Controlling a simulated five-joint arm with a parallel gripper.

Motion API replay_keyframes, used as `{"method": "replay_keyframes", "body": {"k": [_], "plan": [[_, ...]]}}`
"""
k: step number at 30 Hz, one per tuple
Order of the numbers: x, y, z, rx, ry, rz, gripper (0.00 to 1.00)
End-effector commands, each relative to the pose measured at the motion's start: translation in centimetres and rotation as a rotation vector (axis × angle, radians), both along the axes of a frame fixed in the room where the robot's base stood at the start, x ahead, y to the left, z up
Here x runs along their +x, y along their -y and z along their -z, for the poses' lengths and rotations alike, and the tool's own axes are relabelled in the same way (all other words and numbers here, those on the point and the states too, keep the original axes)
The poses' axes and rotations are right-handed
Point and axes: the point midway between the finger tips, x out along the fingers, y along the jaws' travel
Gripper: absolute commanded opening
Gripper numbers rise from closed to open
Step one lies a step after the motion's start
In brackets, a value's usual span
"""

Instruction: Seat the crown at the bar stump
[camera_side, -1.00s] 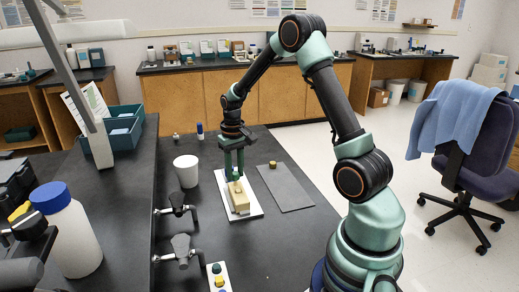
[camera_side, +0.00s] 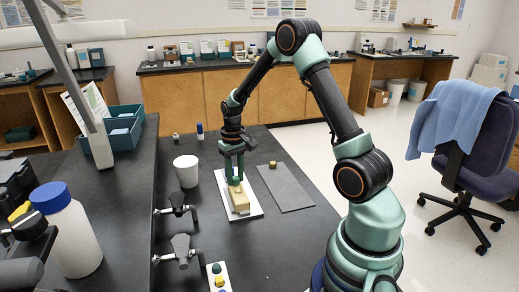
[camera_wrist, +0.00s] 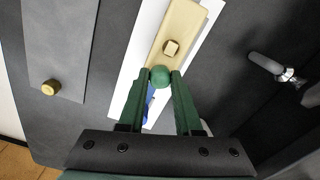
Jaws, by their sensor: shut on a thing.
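My gripper (camera_wrist: 161,79) is shut on a small round green piece, which I take to be the crown (camera_wrist: 160,76). In the side view my gripper (camera_side: 235,180) points down over the far part of a tan block (camera_side: 240,203). In the wrist view the tan block (camera_wrist: 184,25) carries a small pale square stump (camera_wrist: 171,47), just beyond the green piece. The green piece overlaps the block's near end in this view. I cannot tell whether it touches the block. A blue part (camera_wrist: 150,100) shows between my fingers, partly hidden.
The block lies on a white board (camera_side: 255,210). A grey mat (camera_side: 290,193) lies to its right, with a small gold piece (camera_side: 273,164) at its far end. A white cup (camera_side: 186,171) and metal taps (camera_side: 180,248) stand to the left.

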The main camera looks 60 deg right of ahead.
Motion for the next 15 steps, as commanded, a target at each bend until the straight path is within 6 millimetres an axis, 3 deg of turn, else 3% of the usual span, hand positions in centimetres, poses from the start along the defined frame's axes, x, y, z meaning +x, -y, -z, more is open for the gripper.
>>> {"method": "replay_keyframes", "body": {"k": [7, 8, 10, 15], "plan": [[-0.03, -0.01, 0.61, 0.0, 0.0, 0.0, 0.0], [-0.02, -0.01, 0.6, 0.0, 0.0, 0.0, 0.41], [-0.01, 0.0, 0.57, 0.0, 0.0, 0.0, 0.67], [-0.01, 0.0, 0.55, 0.0, 0.0, 0.0, 0.68]]}}
